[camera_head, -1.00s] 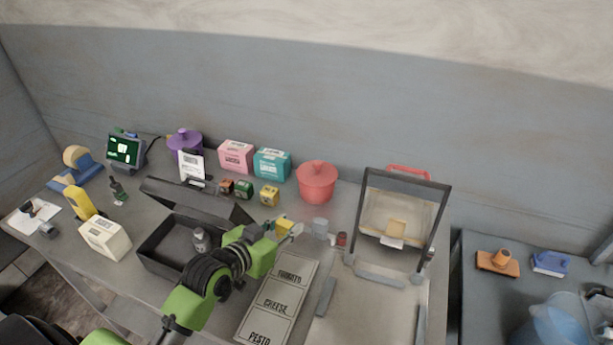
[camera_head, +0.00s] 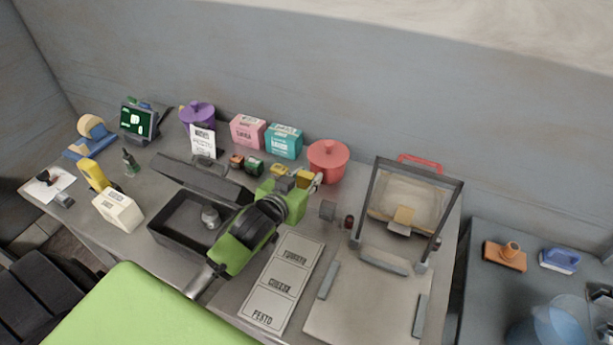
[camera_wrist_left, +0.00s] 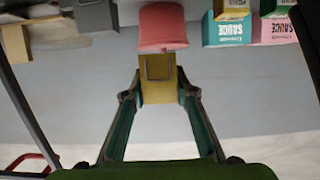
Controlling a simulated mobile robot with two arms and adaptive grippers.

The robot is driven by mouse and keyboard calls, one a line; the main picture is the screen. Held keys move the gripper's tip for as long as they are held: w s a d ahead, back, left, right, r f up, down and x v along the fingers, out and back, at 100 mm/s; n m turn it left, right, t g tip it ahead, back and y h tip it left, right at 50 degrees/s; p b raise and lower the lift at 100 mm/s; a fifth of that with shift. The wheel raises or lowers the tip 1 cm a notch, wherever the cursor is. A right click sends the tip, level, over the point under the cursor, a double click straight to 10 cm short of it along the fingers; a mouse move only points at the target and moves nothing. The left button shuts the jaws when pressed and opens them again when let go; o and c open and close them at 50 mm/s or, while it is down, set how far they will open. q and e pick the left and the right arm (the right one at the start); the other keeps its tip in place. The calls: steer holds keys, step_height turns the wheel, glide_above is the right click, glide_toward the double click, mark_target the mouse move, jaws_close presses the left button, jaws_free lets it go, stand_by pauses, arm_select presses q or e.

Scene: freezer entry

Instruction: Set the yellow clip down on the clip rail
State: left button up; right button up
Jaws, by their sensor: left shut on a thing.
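My left gripper (camera_head: 308,184) is over the middle of the bench, below and left of the red pot in the head view. It is shut on the yellow clip (camera_head: 302,179). In the left wrist view the clip (camera_wrist_left: 158,82), a yellow block with a squarish recess, sits between the two fingertips (camera_wrist_left: 158,95). The red pot overlaps its far end there; I cannot tell whether they touch. I cannot pick out the clip rail with certainty. My right gripper is not in view.
The red pot (camera_head: 327,162) stands close behind the gripper. Small brown, green and yellow boxes (camera_head: 254,166) stand to its left. A dark open case (camera_head: 170,225), a label board (camera_head: 282,285) and a dark-framed stand (camera_head: 460,200) surround it.

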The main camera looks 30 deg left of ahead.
arm_select(q)
steer(key=shift+f+b, duration=0.45)
steer(key=shift+f, duration=0.15)
steer(key=shift+f+b, duration=0.45)
steer(key=shift+f, duration=0.35)
step_height(320, 180, down, 2)
steer(key=shift+b, duration=0.55)
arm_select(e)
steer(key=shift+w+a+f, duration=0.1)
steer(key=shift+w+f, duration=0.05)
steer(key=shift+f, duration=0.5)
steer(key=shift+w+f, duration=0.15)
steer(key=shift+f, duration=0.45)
arm_select(q)
steer(key=shift+p, duration=0.95)
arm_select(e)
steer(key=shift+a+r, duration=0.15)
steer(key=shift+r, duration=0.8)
arm_select(q)
steer(key=shift+f, duration=0.15)
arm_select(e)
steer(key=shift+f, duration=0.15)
